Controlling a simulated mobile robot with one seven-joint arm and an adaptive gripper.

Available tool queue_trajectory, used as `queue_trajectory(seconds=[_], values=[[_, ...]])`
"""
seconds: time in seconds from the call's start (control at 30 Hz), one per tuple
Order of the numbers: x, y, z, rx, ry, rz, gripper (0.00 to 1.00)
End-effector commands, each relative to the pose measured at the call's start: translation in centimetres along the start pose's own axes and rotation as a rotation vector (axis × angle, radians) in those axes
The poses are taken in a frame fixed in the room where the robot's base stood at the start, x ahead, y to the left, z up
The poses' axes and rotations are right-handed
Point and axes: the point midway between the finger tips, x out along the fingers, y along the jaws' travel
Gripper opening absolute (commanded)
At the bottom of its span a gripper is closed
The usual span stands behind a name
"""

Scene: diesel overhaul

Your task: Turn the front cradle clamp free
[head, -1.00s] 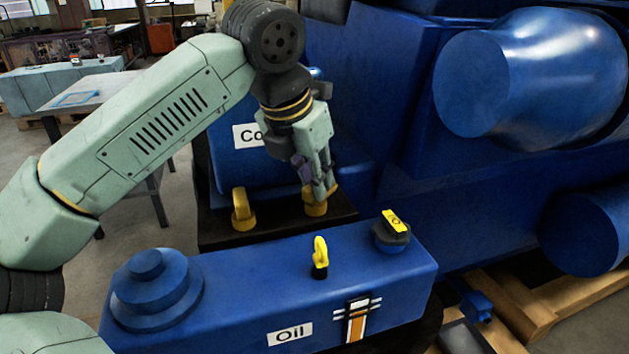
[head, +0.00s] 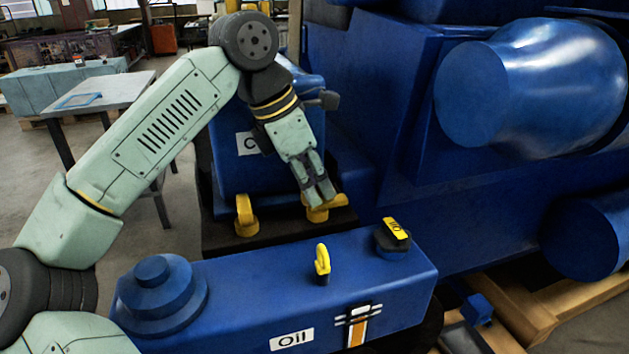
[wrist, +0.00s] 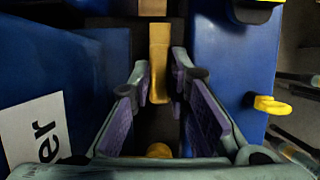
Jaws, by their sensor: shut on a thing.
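A yellow cradle clamp (head: 338,201) sits at the right front foot of the blue cooler box (head: 228,180). Its lever points to the right in the head view. My gripper (head: 316,197) reaches down from above and is shut on this clamp. In the wrist view the yellow lever (wrist: 159,58) runs between the two purple-padded fingers, which partly hide it. A second yellow clamp (head: 245,217) stands upright at the box's left front foot, apart from my gripper.
The blue oil tank (head: 230,295) lies close in front, with a yellow dipstick ring (head: 322,260) and a black and yellow cap (head: 394,236) on top. The large blue engine (head: 400,120) closes off the right. A table (head: 110,95) stands at the back left.

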Motion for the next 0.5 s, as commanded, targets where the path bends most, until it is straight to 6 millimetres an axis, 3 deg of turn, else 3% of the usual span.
queue_trajectory(seconds=[0.47, 0.5], values=[[-0.05, 0.05, 0.02, 0.009, -0.001, -0.002, 0.00], [-0.05, 0.05, 0.02, 0.009, -0.001, -0.002, 0.19]])
